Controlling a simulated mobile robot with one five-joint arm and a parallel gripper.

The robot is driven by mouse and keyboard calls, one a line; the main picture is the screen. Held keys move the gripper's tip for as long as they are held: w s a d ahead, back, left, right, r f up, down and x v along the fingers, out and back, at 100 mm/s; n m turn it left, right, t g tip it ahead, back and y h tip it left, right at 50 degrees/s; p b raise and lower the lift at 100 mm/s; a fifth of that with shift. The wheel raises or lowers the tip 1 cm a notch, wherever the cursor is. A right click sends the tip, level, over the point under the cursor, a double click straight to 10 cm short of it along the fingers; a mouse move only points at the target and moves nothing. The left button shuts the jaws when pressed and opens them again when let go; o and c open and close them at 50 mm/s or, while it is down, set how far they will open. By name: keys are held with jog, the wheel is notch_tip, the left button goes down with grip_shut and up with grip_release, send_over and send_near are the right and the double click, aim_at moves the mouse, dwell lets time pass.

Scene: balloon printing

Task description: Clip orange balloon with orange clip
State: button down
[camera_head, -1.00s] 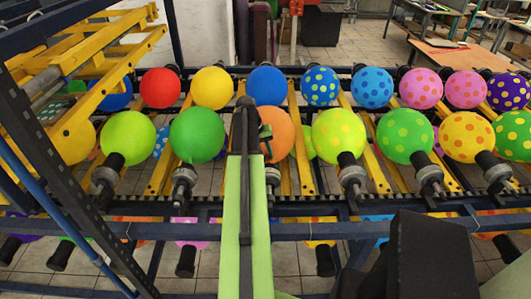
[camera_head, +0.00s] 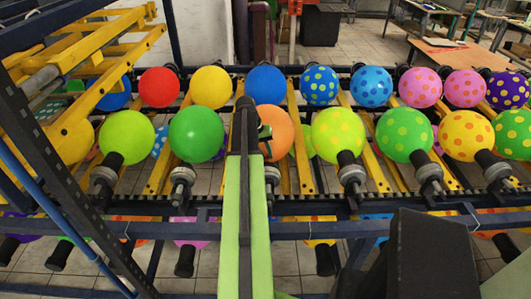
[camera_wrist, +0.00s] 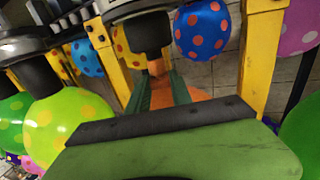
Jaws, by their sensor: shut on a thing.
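The orange balloon (camera_head: 282,125) is in the near row of the rack in the head view, between a plain green and a yellow spotted balloon. My arm covers its left part. In the wrist view an orange surface, most likely this balloon (camera_wrist: 198,93), shows beside and behind the fingers. My gripper (camera_wrist: 157,76) is shut on a small orange piece, which looks like the orange clip (camera_wrist: 155,67). It is in front of a black nozzle (camera_wrist: 147,33). I cannot tell whether the clip touches the balloon's neck.
A green balloon (camera_head: 197,134) and a yellow spotted balloon (camera_head: 338,132) are close on either side. Yellow bars (camera_head: 300,140) run between the balloons. A dark rail (camera_head: 400,203) crosses in front. More balloons hang below it.

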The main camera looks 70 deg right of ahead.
jog(key=shift+f, duration=0.1)
dwell(0.3)
jog(key=c, duration=1.1)
grip_release()
jog(key=p+v, duration=0.8)
jog(key=v, duration=0.1)
jog(key=shift+s, duration=0.2)
